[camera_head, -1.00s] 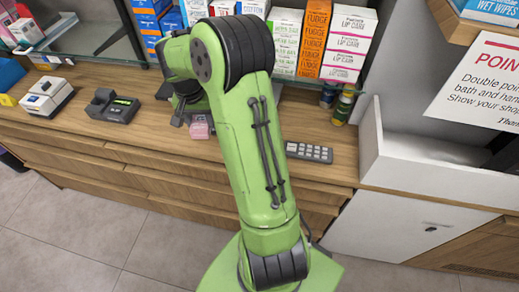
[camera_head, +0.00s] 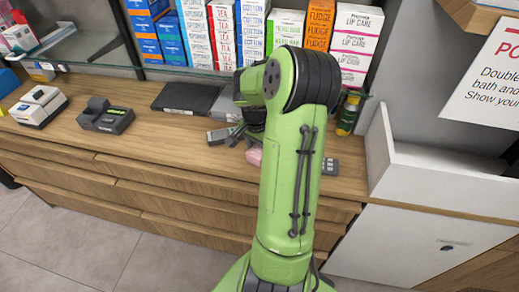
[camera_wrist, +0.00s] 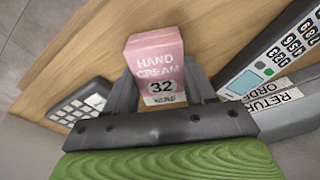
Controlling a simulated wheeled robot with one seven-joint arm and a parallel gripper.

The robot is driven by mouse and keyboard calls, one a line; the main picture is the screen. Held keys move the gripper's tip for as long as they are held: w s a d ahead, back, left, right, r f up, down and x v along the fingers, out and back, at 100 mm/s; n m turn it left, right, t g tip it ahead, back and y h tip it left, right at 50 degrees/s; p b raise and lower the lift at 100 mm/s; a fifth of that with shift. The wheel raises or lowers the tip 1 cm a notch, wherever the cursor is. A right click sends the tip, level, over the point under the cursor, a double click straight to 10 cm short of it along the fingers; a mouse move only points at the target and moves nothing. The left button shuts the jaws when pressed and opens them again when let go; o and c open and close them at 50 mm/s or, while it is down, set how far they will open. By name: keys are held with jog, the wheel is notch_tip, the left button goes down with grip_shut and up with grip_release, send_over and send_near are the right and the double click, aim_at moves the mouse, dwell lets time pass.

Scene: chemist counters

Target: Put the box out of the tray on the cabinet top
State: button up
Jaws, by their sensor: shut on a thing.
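A pink and white hand cream box (camera_wrist: 155,70) is held between the two fingers of my gripper (camera_wrist: 160,92). In the head view, the pink box (camera_head: 254,157) shows just left of my green arm, over the front part of the wooden counter top (camera_head: 160,140). My gripper (camera_head: 242,138) is partly hidden there by the arm. A black flat thing (camera_head: 185,97), perhaps the tray, lies at the back of the counter. I cannot tell for sure which thing is the tray.
A calculator (camera_head: 329,167) lies right of my arm, partly hidden. A card terminal (camera_head: 220,135) is left of the gripper. A black device (camera_head: 105,116) and a white device (camera_head: 38,106) stand further left. A white open-topped cabinet (camera_head: 440,180) adjoins at right. Boxed goods fill the shelf behind.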

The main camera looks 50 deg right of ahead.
jog(key=shift+f, duration=0.1)
jog(key=o, duration=1)
jog(key=shift+o, duration=0.2)
